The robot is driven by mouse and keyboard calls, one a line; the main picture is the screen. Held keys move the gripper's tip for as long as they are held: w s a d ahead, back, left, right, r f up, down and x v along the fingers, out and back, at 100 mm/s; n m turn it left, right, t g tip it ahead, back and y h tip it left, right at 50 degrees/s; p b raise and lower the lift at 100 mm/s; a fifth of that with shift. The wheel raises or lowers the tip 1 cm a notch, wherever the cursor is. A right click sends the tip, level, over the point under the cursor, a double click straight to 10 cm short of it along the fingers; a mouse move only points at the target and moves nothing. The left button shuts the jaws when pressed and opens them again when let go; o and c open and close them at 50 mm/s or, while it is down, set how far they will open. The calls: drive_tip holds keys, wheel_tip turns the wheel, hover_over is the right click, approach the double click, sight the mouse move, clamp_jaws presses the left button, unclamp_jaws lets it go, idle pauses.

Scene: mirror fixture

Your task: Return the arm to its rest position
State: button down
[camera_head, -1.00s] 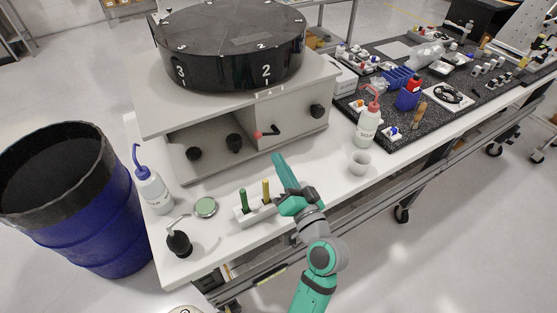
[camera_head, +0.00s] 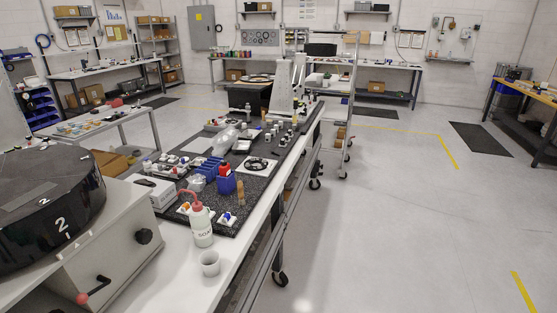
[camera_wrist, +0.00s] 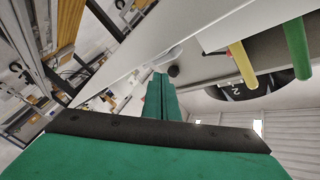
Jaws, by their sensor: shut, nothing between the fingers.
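My gripper (camera_wrist: 160,82) shows in the wrist view as two green fingers pressed together, with nothing between them. My arm and gripper are out of the head view. In the wrist view, a yellow handle (camera_wrist: 243,63) and a green handle (camera_wrist: 297,48) stand to the right of the fingers, apart from them. Part of the black numbered drum (camera_wrist: 252,90) shows behind these handles.
In the head view, the grey machine (camera_head: 105,258) with its black drum (camera_head: 50,205) stands at the lower left. The floor (camera_head: 400,230) at right is clear.

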drive_tip(key=s+d+f+t+h, duration=0.1)
drive_tip(key=s+d+f+h, duration=0.2)
drive_tip(key=s+d, duration=0.3)
drive_tip(key=s+d+f+m+h, duration=0.1)
drive_tip(key=s+d+f+h, duration=0.25)
drive_tip(key=d, duration=0.45)
drive_tip(key=s+d+f+t+h, duration=0.1)
drive_tip(key=s+d+f+h, duration=0.1)
drive_tip(key=s+d+h, duration=0.35)
drive_tip(key=s+d+r+n, duration=0.1)
drive_tip(key=s+d+n, duration=0.1)
drive_tip(key=s+d, duration=0.3)
drive_tip(key=shift+s+d+r, duration=0.35)
drive_tip(key=shift+s+r, duration=0.05)
drive_tip(key=shift+s, duration=0.85)
drive_tip(key=shift+w+a, duration=0.1)
drive_tip(key=shift+w, duration=0.1)
